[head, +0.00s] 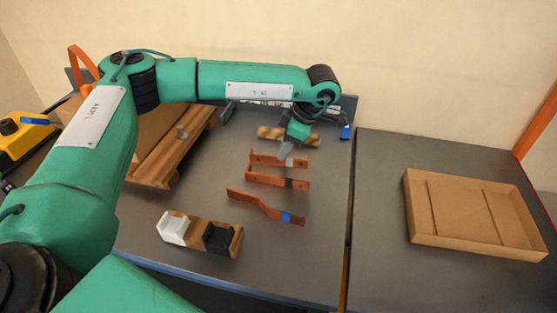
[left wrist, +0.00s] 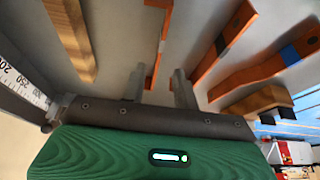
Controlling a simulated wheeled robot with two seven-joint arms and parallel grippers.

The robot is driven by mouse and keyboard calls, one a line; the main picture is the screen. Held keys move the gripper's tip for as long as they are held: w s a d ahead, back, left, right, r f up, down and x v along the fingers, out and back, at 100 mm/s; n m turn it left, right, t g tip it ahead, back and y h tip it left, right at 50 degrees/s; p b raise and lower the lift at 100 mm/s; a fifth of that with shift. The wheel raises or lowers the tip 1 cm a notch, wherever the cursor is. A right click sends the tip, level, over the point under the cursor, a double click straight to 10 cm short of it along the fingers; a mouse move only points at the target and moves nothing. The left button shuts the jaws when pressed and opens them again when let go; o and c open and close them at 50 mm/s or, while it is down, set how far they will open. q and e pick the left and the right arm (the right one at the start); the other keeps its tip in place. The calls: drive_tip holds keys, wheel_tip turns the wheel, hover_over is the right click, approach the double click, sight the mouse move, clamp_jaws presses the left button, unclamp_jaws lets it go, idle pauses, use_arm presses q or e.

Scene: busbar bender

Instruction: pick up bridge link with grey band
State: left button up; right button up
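The bridge link with the grey band (head: 265,158) is the farthest of three copper-coloured links on the dark bench in the head view. My left gripper (head: 287,150) points down close to its banded end. In the left wrist view my left gripper (left wrist: 160,88) is open. Its two fingers appear on either side of the link (left wrist: 154,68), with no clear contact. I cannot tell the remaining height from these views. The link with a black band (head: 270,180) and the bent link with a blue band (head: 258,205) lie nearer. My right gripper is out of view.
A wooden strip (head: 270,132) lies behind the links. A wooden block with white and black holders (head: 193,232) stands in front. A wooden fixture (head: 160,150) is at left. A shallow cardboard tray (head: 455,234) sits on the right bench, with free surface around it.

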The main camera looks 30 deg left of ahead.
use_arm(q)
drive_tip(key=x, duration=0.4)
drive_tip(key=shift+w+f, duration=0.15)
clamp_jaws()
